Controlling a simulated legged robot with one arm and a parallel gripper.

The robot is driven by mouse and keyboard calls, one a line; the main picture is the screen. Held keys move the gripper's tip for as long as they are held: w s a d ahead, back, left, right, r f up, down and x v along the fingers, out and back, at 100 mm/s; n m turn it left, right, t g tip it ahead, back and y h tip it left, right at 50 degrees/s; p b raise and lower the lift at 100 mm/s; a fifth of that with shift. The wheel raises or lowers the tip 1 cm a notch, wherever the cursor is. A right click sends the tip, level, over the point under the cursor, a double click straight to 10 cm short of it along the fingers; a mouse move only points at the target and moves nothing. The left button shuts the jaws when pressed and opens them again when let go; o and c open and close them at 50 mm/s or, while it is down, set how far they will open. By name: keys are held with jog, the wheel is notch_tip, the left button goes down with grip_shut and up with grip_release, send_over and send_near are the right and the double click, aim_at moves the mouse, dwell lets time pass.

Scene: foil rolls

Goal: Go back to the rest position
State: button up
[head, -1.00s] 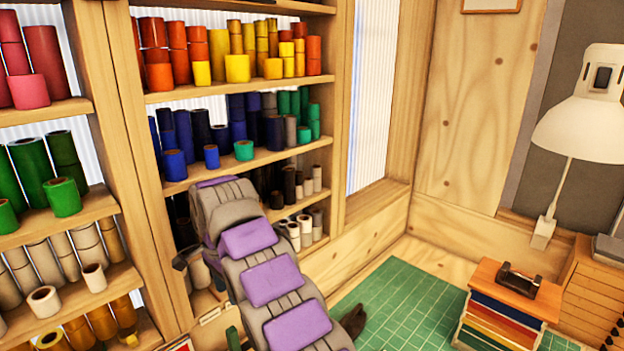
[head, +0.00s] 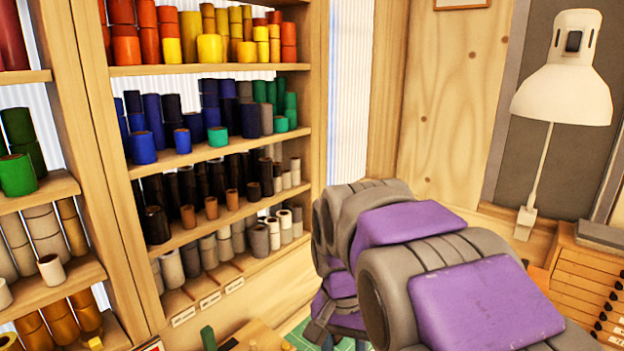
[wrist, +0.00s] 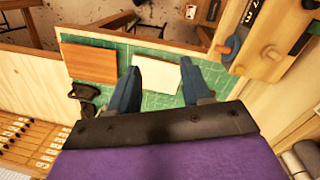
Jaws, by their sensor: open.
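My gripper (wrist: 165,95) shows in the wrist view as two blue-grey fingers spread apart, with nothing between them. It is above a green cutting mat (wrist: 150,103). A white rectangular sheet or pad (wrist: 155,77) lies on the mat beyond the fingers. In the head view my grey and purple arm fills the lower right and is folded in front of the bench. The fingertips are not clearly visible there.
A shelf of coloured foil rolls (head: 210,128) stands on the left. A white lamp (head: 565,95) is at the right above small wooden drawers (head: 585,285). In the wrist view an orange-brown block top (wrist: 89,62) and a dark tape dispenser (wrist: 84,95) are on the mat.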

jog(key=s+d+f+n+b, duration=0.1)
jog(key=s+d+f, duration=0.2)
jog(key=s, duration=0.5)
jog(key=s+d+f+n+b, duration=0.1)
jog(key=s+d+f+b, duration=0.1)
jog(key=s+f, duration=0.4)
jog(key=s+d+f+n+b, duration=0.2)
jog(key=s+f, duration=0.3)
jog(key=s, duration=0.5)
jog(key=shift+s+d+g+y, duration=0.3)
jog(key=shift+d+g, duration=0.1)
jog(key=shift+d, duration=0.45)
jog(key=shift+w, duration=0.1)
dwell(0.5)
